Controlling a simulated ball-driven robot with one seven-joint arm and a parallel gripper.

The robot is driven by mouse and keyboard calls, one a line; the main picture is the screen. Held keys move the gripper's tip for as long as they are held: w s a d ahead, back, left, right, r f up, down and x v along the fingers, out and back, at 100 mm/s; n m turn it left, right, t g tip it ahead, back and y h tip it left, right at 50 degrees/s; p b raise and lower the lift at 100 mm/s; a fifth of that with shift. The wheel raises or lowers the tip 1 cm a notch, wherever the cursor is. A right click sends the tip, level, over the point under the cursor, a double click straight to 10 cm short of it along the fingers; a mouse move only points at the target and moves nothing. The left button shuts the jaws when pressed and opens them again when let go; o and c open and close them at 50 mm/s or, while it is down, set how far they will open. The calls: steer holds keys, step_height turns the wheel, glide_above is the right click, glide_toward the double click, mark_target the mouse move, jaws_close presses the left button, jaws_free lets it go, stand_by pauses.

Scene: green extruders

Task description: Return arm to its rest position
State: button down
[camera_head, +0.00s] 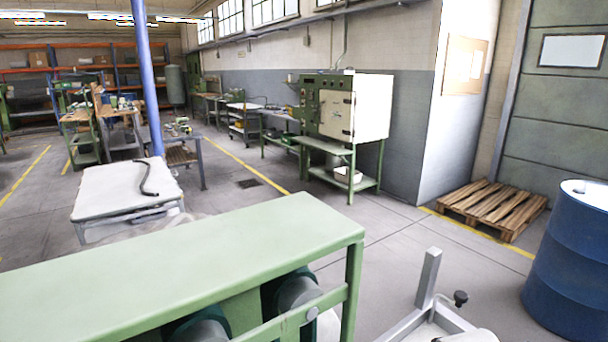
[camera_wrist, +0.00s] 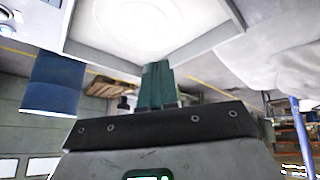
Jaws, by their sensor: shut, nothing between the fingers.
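My gripper (camera_wrist: 158,70) shows in the wrist view, where the picture is upside down. Its dark teal fingers are together in the middle, above the dark bar of the gripper body, with nothing between them. The fingers point toward a pale, square-edged surface (camera_wrist: 205,52) at the top of that view; I cannot tell whether they touch it. In the head view I cannot make out my gripper.
A green bench (camera_head: 190,255) with dark cylinders beneath fills the near left. A grey metal frame (camera_head: 428,280) stands right of it. A blue drum (camera_head: 570,265) and a wooden pallet (camera_head: 490,207) are at right. Open floor (camera_head: 400,235) lies between.

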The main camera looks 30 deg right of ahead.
steer(key=s+a+f+n+y, duration=0.2)
steer(key=s+a+f+n, duration=0.1)
steer(key=a, duration=0.6)
steer(key=s+a+f+n+y, duration=0.3)
steer(key=a+n, duration=0.1)
steer(key=a, duration=0.5)
steer(key=s+d+f+m+g, duration=0.1)
steer(key=s+d+f+g, duration=0.1)
steer(key=s+f, duration=0.4)
steer(key=s+g, duration=0.1)
steer(key=s, duration=0.2)
steer(key=shift+s+f+h, duration=0.15)
steer(key=shift+s+h, duration=0.15)
steer(key=shift+s, duration=0.1)
